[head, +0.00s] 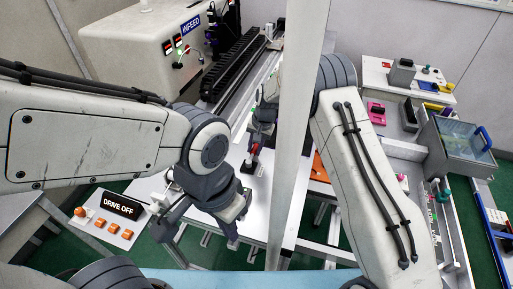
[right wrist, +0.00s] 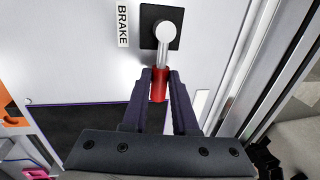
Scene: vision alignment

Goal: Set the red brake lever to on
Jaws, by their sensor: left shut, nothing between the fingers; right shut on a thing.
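The brake lever (right wrist: 159,85) has a red grip on a silver shaft, which rises to a pale round knob on a black square plate (right wrist: 174,13). In the right wrist view the red grip points down, away from the plate. My right gripper (right wrist: 160,76) is shut on the red grip, one dark finger on each side. In the head view a bit of red shows by my right gripper (head: 254,150), partly hidden by the arm. My left gripper (head: 232,232) is shut and empty, low in the head view, apart from the lever.
A BRAKE label (right wrist: 122,26) is beside the plate on the white panel. A DRIVE OFF display (head: 121,205) with orange buttons stands at lower left. A pale post (head: 299,130) stands close to my right arm. An INFEED machine (head: 150,50) and black conveyor (head: 234,62) are at the back.

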